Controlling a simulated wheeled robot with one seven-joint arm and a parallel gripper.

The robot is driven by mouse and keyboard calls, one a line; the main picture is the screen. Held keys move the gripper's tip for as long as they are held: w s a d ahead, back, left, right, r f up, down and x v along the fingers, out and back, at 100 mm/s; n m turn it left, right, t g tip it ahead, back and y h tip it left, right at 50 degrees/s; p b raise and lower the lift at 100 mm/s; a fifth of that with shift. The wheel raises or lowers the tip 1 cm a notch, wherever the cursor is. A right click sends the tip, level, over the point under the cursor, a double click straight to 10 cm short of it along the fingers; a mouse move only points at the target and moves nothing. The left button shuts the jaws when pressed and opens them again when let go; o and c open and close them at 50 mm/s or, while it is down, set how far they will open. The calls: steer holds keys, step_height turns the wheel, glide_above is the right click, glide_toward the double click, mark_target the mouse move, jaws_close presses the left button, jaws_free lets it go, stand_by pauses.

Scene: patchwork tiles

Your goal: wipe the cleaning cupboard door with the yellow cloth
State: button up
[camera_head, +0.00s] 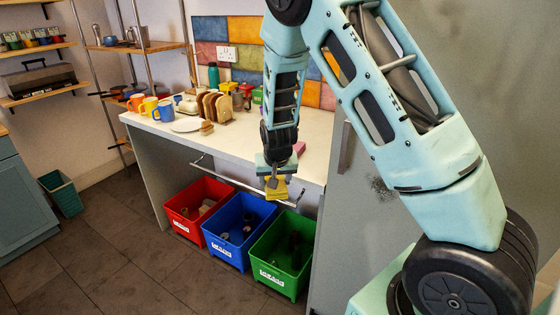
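The yellow cloth (277,193) is a small folded piece at the front of the counter, in line with the metal rail (232,180). I cannot tell whether it hangs on the rail or is held. My gripper (273,182) points down right at the cloth and overlaps it in the picture. Its fingertips are small and partly merge with the cloth, so their opening is unclear. The cupboard door (345,225) is a tall grey panel to the right, with an upright handle (346,148) and a dark smudge (380,190). My arm hides part of it.
Red (199,208), blue (238,230) and green (283,252) bins stand under the counter (235,140). Mugs, a plate, sliced bread and a pink block (299,147) are on top. Shelves and a teal basket (62,193) are at left. The floor in front is clear.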

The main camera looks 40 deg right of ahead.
steer(key=s+a+f+n+y, duration=0.2)
steer(key=s+a+f+n, duration=0.2)
steer(key=a, duration=0.4)
steer(key=s+n, duration=0.1)
steer(key=s, duration=0.1)
steer(key=shift+s+f+n+t, duration=0.3)
steer(key=shift+s+n, duration=0.05)
steer(key=shift+n, duration=0.05)
